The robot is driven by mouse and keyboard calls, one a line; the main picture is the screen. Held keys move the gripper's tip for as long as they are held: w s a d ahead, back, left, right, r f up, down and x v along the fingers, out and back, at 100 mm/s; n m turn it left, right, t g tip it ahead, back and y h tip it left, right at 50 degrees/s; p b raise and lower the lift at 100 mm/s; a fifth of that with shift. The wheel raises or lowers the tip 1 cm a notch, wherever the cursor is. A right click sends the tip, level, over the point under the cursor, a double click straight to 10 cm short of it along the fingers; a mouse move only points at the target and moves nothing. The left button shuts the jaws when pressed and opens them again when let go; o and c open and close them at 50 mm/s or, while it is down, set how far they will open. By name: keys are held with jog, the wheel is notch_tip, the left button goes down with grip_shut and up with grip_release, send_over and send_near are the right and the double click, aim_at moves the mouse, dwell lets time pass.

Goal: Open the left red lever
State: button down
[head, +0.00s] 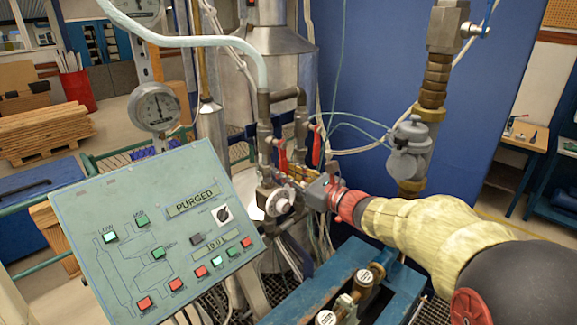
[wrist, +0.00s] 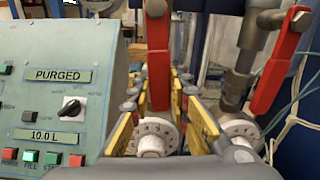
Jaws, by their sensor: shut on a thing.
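The left red lever (wrist: 158,62) hangs down in the middle of the wrist view, its lower end between my yellow-padded fingers. It also shows in the head view (head: 282,154), pointing downward on the left pipe. My gripper (wrist: 160,98) is shut on this lever; in the head view my gripper (head: 287,174) reaches it from the right. The exact contact is partly hidden by the fingers. The right red lever (wrist: 278,62) hangs slightly tilted on the neighbouring pipe, apart from my fingers. It also shows in the head view (head: 316,146).
A sloped control panel (head: 150,235) reading PURGED and 10.0 L stands close on the left. Round white dials (wrist: 153,136) sit below the levers. A pressure gauge (head: 154,106) is behind the panel. A blue frame (head: 318,295) and a valved pipe (head: 411,150) stand at right.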

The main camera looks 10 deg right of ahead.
jog(key=shift+s+a+f+m, duration=0.1)
jog(key=shift+s+a+m, duration=0.2)
jog(key=shift+m, duration=0.3)
jog(key=c, duration=1.7)
grip_release()
jog(key=shift+a, duration=0.1)
jog(key=shift+o, duration=0.2)
jog(key=v, duration=1.2)
